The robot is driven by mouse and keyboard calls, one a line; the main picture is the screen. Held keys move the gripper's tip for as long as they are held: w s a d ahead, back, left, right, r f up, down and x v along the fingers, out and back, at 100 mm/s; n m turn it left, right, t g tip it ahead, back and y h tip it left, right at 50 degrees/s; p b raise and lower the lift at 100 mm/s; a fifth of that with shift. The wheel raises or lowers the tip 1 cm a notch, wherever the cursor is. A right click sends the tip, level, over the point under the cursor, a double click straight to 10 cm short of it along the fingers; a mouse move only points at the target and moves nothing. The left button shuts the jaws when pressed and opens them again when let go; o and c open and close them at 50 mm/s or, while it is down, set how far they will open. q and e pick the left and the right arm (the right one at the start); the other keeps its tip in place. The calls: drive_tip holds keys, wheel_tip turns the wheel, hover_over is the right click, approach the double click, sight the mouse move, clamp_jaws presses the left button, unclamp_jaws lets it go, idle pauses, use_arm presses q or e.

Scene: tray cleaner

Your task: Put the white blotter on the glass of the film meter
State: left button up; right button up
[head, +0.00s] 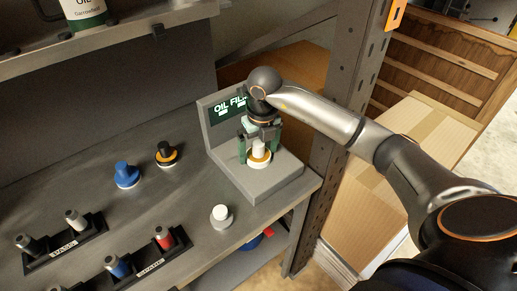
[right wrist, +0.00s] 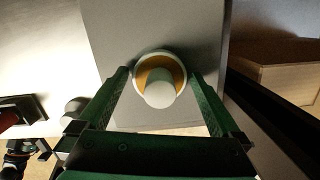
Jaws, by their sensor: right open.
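The film meter (head: 285,183) is a grey block with an upright back panel and a lit green "OIL FIL..." display, partly covered by my arm. On its top sits a white-knobbed piece (head: 259,150) with an amber ring and pale rim; it also shows in the right wrist view (right wrist: 160,88). I cannot tell whether the amber part belongs to the piece or the glass. My right gripper (head: 259,146) is open, its green fingers (right wrist: 160,76) on either side of this piece, apart from it. Another white-knobbed piece (head: 221,213) stands upright on the bench before the meter. My left gripper is not in view.
A blue-knobbed piece (head: 126,174) and a black-knobbed one on an amber base (head: 166,154) stand left of the meter. Two labelled black racks (head: 62,246) (head: 148,268) hold small coloured items. A metal post (head: 349,120) rises right of the meter.

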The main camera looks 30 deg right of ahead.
sight(261, 147)
drive_tip(key=r, duration=0.4)
drive_tip(key=s+r, duration=0.1)
drive_tip(key=r, duration=0.7)
drive_tip(key=shift+s+a+r, duration=0.1)
drive_tip(key=shift+s+r, duration=0.05)
drive_tip(key=shift+s, duration=0.05)
drive_tip(key=shift+c, duration=0.2)
idle(1.3)
